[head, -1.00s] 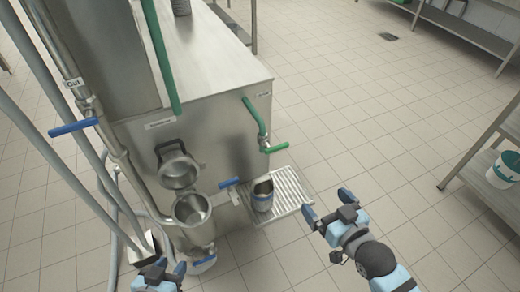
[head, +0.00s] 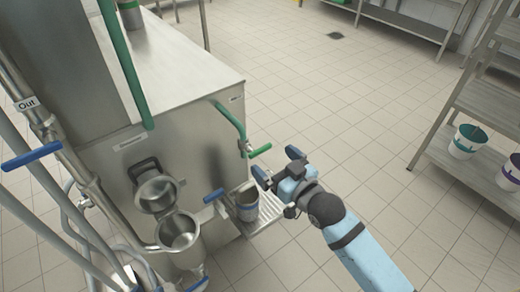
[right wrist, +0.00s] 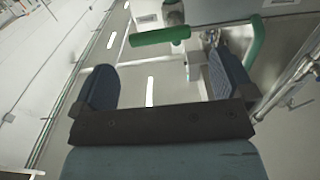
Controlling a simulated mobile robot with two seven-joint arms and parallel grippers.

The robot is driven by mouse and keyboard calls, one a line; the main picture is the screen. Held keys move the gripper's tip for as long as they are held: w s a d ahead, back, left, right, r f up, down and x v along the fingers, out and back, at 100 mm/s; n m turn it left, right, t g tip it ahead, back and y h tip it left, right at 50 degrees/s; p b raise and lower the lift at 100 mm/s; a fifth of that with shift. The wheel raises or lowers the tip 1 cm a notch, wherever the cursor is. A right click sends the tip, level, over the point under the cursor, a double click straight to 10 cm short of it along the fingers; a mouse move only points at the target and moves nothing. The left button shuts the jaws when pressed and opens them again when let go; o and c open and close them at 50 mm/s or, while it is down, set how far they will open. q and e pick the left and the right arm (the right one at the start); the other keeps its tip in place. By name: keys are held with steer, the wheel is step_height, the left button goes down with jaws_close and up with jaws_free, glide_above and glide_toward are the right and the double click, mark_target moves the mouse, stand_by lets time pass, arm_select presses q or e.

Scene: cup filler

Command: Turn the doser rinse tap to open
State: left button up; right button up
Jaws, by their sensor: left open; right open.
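A green tap handle (head: 260,150) sticks out to the right from the lower end of a green pipe (head: 228,117) on the steel machine's side. In the right wrist view the green handle (right wrist: 160,36) lies crosswise beyond the fingers, roughly between them in the picture. My right gripper (head: 277,166) is open and empty, close to the handle, just right of and below it in the head view. Its two dark fingers also show in the right wrist view (right wrist: 163,80), apart from the handle.
Blue-handled taps (head: 32,155) and an open steel hopper (head: 178,232) are on the left. Shelving with buckets (head: 468,141) stands right. Floor between is clear.

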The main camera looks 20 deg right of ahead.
mark_target(260, 149)
steer(key=x, duration=0.5)
steer(key=shift+w+a, duration=0.1)
steer(key=shift+w, duration=0.1)
steer(key=shift+w+a+b, duration=0.15)
steer(key=shift+w+b, duration=0.15)
steer(key=shift+c, duration=0.5)
steer(key=c, duration=0.8)
